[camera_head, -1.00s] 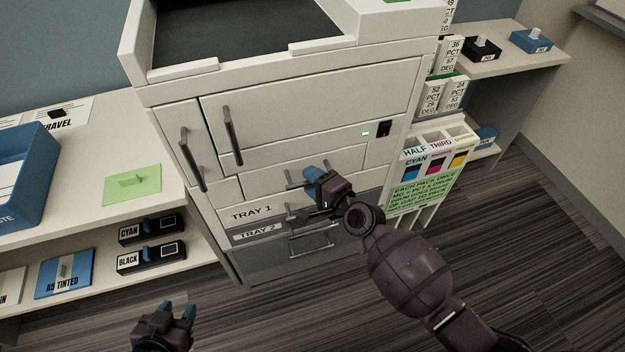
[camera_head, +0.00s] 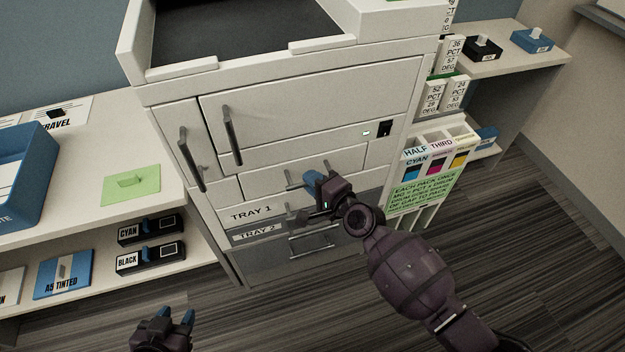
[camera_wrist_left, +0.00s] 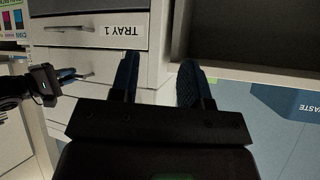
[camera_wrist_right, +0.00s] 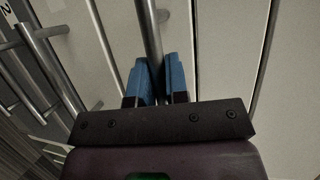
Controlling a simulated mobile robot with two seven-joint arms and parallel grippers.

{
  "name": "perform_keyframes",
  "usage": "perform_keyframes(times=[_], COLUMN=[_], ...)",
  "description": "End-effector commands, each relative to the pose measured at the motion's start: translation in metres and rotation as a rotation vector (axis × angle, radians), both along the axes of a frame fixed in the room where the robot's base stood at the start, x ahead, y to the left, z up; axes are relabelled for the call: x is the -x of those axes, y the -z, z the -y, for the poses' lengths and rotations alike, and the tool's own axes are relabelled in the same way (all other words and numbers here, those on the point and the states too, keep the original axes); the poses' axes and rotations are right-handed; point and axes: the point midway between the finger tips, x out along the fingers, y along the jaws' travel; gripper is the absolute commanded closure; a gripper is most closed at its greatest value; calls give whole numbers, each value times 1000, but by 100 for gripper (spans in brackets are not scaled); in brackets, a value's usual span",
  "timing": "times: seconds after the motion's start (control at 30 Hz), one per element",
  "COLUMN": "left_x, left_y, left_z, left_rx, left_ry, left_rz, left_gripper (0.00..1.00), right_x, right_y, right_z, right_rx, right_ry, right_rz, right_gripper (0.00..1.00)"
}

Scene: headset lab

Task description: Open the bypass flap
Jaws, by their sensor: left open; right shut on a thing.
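The white printer (camera_head: 310,110) stands in the middle of the head view. An unlabelled panel (camera_head: 262,182) with a bar handle sits just above the drawer labelled TRAY 1 (camera_head: 250,213); it looks closed. My right gripper (camera_head: 312,180) is at this panel. In the right wrist view its blue fingertips (camera_wrist_right: 158,82) are shut on the panel's metal handle (camera_wrist_right: 150,35), one on each side of the bar. The gripper hides part of the panel. My left gripper (camera_head: 178,316) is open and empty, low in front of the left shelf; its fingers also show in the left wrist view (camera_wrist_left: 158,80).
Bar handles of the trays (camera_head: 312,240) lie just below my right gripper. Two upright handles (camera_head: 232,135) are on the doors above. A shelf unit (camera_head: 90,210) with cartridges stands left, a card rack (camera_head: 430,170) right. The floor in front is clear.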

Motion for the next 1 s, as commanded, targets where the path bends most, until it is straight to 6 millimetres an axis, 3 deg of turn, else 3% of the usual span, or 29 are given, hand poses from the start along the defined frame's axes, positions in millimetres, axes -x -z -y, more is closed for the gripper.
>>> perform_keyframes(times=[0.27, 0.63, 0.73, 1.0], left_x=[9, 21, 6, -6], left_y=[31, 91, 84, 90], left_z=[2, -6, 0, 10], left_rx=[4, -21, -44, -104], left_ry=[1, 24, 60, 137], left_rz=[-48, -146, -99, -57], left_gripper=[57, 57, 57, 57], right_x=[8, 21, 24, 30], right_y=[17, 34, 37, 44], right_z=[2, 6, 7, 9], right_rx=[-23, -75, -89, -128], right_ry=[0, -1, -1, -2], right_rz=[56, 206, 250, 374], right_gripper=[100, 100, 100, 100])
